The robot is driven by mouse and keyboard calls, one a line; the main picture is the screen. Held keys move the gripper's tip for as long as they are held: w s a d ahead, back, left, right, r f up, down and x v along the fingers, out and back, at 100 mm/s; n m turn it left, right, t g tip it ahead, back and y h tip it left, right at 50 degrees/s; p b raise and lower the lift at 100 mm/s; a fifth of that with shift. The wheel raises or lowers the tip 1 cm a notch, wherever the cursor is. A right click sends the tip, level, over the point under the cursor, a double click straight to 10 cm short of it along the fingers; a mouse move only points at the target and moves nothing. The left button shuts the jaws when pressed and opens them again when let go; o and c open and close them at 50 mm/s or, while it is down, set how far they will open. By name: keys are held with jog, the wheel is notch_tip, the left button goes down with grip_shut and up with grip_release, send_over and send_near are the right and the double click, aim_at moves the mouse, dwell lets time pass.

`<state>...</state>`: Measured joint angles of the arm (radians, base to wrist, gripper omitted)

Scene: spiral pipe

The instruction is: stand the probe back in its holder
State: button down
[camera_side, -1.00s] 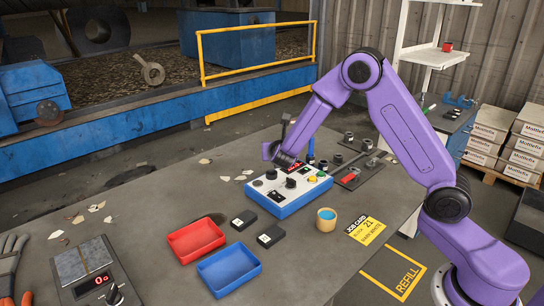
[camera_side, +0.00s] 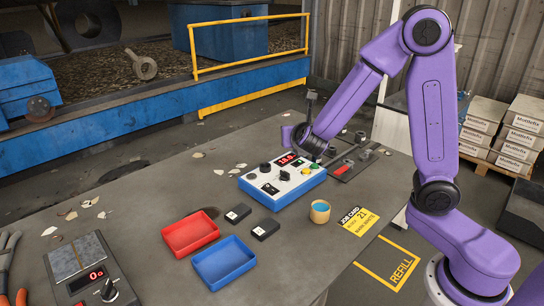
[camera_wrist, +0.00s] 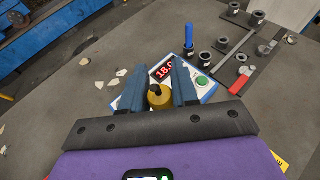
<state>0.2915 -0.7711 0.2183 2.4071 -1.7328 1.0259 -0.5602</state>
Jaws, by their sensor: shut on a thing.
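In the wrist view my gripper (camera_wrist: 158,72) is shut around a short brass-coloured piece with a dark round top, seen nearly end-on. I take it to be the probe (camera_wrist: 158,100); its lower part is hidden. In the side view my gripper (camera_side: 312,150) is over the far right side of a blue-and-white control box (camera_side: 282,180) reading 18.0. Several dark ring-like cups stand on a grey rack; one cup (camera_wrist: 258,18) is clear in the wrist view. I cannot tell which is the probe's holder. A blue stick (camera_wrist: 188,38) stands upright beyond the box.
A red tray (camera_side: 190,236), a blue tray (camera_side: 224,265) and two small black blocks lie left of the box. A round tan cup (camera_side: 320,212) and a yellow job card (camera_side: 354,221) lie in front. A scale (camera_side: 84,270) is at front left.

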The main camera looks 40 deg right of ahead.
jog(key=w+f, duration=0.3)
jog(key=w, duration=0.1)
jog(key=w+f, duration=0.3)
jog(key=w, duration=0.1)
jog(key=w+d+f, duration=0.1)
jog(key=w+f, duration=0.2)
jog(key=w, duration=0.2)
jog(key=shift+w+f, duration=0.4)
jog(key=shift+f, duration=1.55)
jog(key=shift+f, duration=0.2)
jog(key=c, duration=0.9)
grip_release()
jog(key=shift+o, duration=0.2)
jog(key=shift+r, duration=0.15)
